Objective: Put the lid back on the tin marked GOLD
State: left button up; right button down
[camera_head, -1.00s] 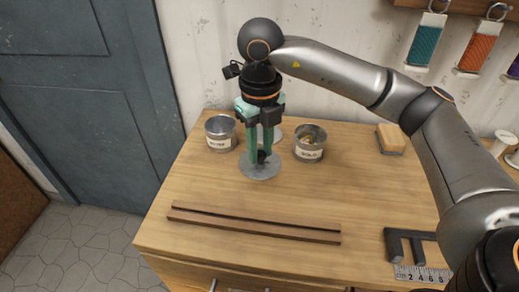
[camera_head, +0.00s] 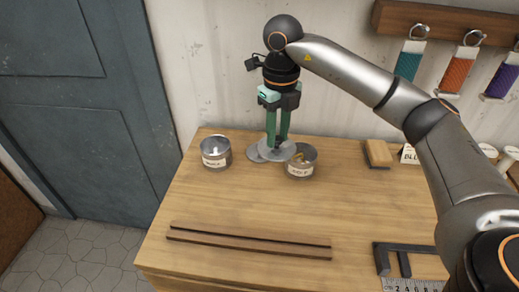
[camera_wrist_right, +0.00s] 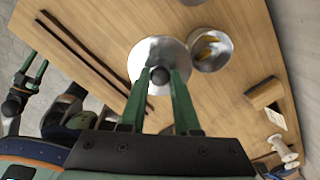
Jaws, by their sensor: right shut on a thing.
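My right gripper (camera_head: 278,140) is shut on the dark knob of a round grey metal lid (camera_head: 272,154) and holds it about level. In the wrist view the knob (camera_wrist_right: 159,75) sits between the green fingertips and the lid (camera_wrist_right: 150,55) is beside the open tin. The right-hand tin (camera_head: 300,170), its label small but seemingly GOLD, has yellowish pieces inside; it also shows in the wrist view (camera_wrist_right: 222,62). In the head view the lid overlaps its left rim; contact is unclear. My left gripper (camera_wrist_right: 39,58) hangs at the wrist view's left edge, fingers apart, empty.
Another open tin (camera_head: 215,160) stands left. A dark wooden strip (camera_head: 245,244) lies in front, a wood block (camera_head: 379,153) to the right, a dark bracket (camera_head: 383,262) front right. The middle tabletop is clear.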

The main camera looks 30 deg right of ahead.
jog(key=w+d+p, duration=0.2)
jog(key=d, duration=0.7)
pick_arm(q)
notch_tip(320, 180, down, 2)
jog(key=b, duration=0.5)
pick_arm(e)
notch_tip(320, 180, down, 7)
jog(key=shift+d, duration=0.4)
pick_arm(q)
jog(key=shift+r+p, duration=0.45)
jog(key=shift+r, duration=0.1)
pick_arm(e)
jog(key=shift+f, duration=0.15)
dwell(1.1)
pick_arm(q)
jog(key=shift+r+p, duration=0.2)
jog(key=shift+p, duration=0.1)
dwell(0.5)
pick_arm(e)
jog(key=shift+c, duration=0.4)
grip_release()
